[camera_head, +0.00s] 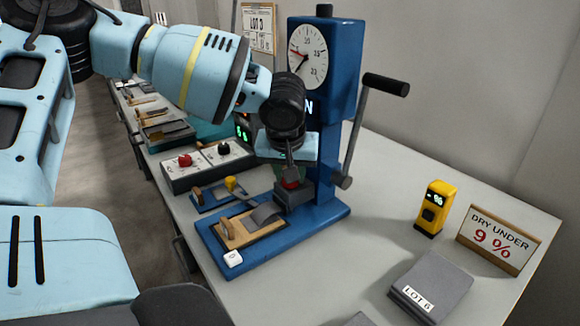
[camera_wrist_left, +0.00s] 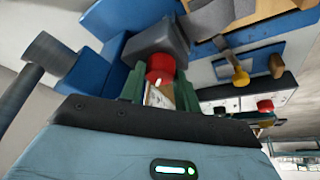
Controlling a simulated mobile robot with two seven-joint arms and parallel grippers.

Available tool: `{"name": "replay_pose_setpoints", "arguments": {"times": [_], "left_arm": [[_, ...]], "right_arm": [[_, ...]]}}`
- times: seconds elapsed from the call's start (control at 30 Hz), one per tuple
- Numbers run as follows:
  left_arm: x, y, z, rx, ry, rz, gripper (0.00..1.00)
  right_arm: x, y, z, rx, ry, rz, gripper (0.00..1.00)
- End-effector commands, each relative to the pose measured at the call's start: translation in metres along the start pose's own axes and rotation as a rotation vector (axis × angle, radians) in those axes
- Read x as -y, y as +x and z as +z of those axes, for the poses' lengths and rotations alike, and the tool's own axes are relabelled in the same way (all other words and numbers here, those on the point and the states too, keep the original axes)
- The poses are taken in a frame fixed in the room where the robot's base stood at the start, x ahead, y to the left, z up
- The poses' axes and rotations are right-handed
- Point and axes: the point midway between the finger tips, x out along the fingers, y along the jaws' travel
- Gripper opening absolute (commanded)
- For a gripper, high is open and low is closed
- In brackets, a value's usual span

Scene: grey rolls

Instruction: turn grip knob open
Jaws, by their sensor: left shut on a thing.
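The blue press (camera_head: 335,70) stands on the bench with a round dial at its top and a grey crank handle at its right. Low on its front a red knob (camera_head: 290,184) sits at a dark grey block. My left gripper (camera_head: 289,172) reaches down in front of the press column and is shut on this knob. In the left wrist view the red knob (camera_wrist_left: 160,68) is between the green fingers of the left gripper (camera_wrist_left: 159,80), right against the grey block (camera_wrist_left: 157,40). The knob's turn angle cannot be told. My right gripper is not in view.
A wooden block (camera_head: 240,232) lies on the blue base in front of the press. A control box (camera_head: 207,165) with red and black knobs is to the left. A yellow meter (camera_head: 435,208), a sign (camera_head: 497,240) and grey slabs (camera_head: 431,284) stand on the right bench.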

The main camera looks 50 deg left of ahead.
Motion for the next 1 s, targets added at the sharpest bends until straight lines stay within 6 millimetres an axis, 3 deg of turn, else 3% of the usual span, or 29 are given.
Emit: {"name": "replay_pose_setpoints", "arguments": {"times": [0.17,0.2,0.33,0.67,1.0], "left_arm": [[0.000,-0.001,-0.001,-0.001,-0.002,0.001,0.09],[0.000,-0.001,-0.001,-0.001,-0.002,0.001,0.37],[0.000,0.000,0.000,-0.001,-0.001,0.001,0.54],[0.000,-0.003,0.000,-0.001,0.000,0.002,0.54],[-0.001,-0.052,-0.001,-0.003,0.000,0.004,0.54]], "right_arm": [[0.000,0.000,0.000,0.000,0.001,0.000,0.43],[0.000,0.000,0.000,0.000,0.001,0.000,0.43],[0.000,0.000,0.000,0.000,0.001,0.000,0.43],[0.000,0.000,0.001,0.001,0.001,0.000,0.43],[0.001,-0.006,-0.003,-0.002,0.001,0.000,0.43]]}}
